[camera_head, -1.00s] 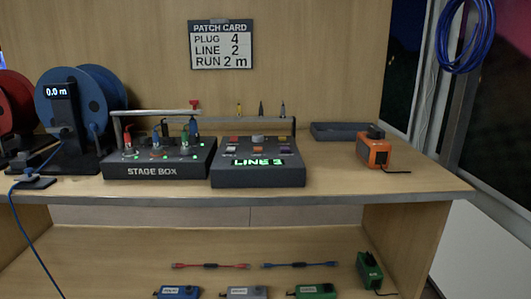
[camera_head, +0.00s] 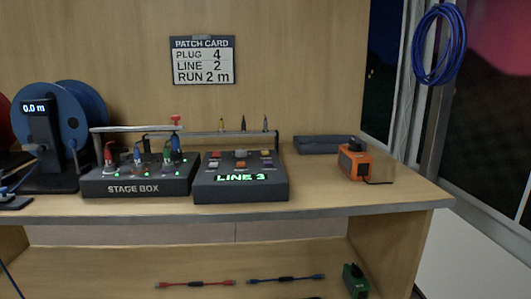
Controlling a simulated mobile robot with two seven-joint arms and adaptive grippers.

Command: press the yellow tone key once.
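The tone unit (camera_head: 240,190) is a dark sloped box on the worktop, right of the stage box. Its green display (camera_head: 241,177) reads LINE 3. Several small coloured keys and a pale knob (camera_head: 240,153) sit on its top face. Neither of my grippers is in view, and nothing touches the unit.
The stage box (camera_head: 136,187) with plugs and a rail stands left of the unit. Blue reel (camera_head: 75,115) is further left. An orange device (camera_head: 355,162) and a dark tray (camera_head: 318,144) are at right. Patch card (camera_head: 203,61) hangs behind. Worktop front is clear.

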